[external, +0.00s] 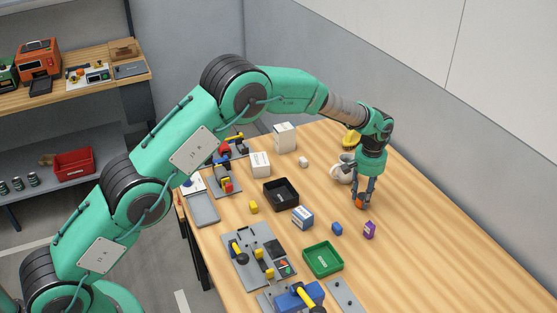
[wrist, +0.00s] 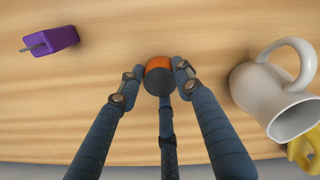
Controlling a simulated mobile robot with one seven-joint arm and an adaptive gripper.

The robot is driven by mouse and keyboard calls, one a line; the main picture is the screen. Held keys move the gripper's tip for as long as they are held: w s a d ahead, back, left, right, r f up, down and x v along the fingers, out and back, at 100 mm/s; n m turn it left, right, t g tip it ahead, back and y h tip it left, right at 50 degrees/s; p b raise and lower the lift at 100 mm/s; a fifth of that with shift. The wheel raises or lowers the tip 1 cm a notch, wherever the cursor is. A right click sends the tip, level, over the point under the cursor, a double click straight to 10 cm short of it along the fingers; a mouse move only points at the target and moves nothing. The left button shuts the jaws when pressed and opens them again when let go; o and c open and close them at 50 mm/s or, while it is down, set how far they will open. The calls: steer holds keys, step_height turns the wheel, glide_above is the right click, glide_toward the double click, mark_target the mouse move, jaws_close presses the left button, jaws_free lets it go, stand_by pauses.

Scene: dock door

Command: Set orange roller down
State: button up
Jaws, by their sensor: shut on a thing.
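The orange roller (external: 359,203) is held low over the right part of the wooden table. In the wrist view it shows as a round orange and dark grey piece (wrist: 158,77). My gripper (external: 362,198) points down and is shut on the roller, its fingers around it. In the wrist view the fingertips (wrist: 157,73) sit on both sides of the roller, with a third finger below. I cannot tell whether the roller's underside touches the table (external: 415,235).
A green tray (external: 308,262) and black tray (external: 268,194) are further left. Bare wood lies around the roller.

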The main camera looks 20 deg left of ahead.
mark_target(363, 196)
steer(key=shift+f, duration=0.15)
steer(key=o, duration=1.2)
steer(key=shift+o, duration=0.2)
step_height(363, 196, up, 12)
steer(key=p, duration=0.2)
steer(key=shift+a+r, duration=0.1)
steer(key=shift+r, duration=0.15)
